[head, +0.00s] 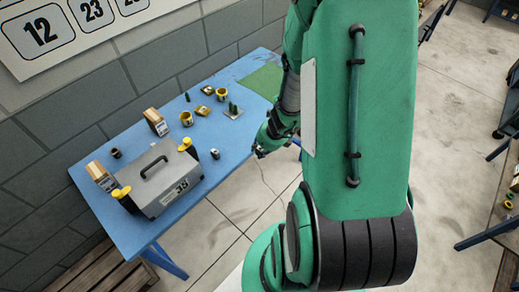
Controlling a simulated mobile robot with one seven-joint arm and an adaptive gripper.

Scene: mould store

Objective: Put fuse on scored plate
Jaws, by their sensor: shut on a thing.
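My gripper (260,152) is at the right front edge of the blue table, partly hidden by my own arm. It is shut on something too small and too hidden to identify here. I cannot make out a fuse for certain. A small grey plate (238,116) with dark green upright pieces on it lies on the table, up and left of my gripper. I cannot see score marks on it, so I cannot tell if it is the scored plate. A flat green sheet (259,82) lies at the table's far right end, partly behind my arm.
The blue table (150,228) holds a grey case (165,190) with yellow latches, two cardboard boxes (156,122) (101,176), yellow rolls (186,118) and small dark items (215,153). A grey block wall stands behind. A wooden bench (105,270) is at lower left.

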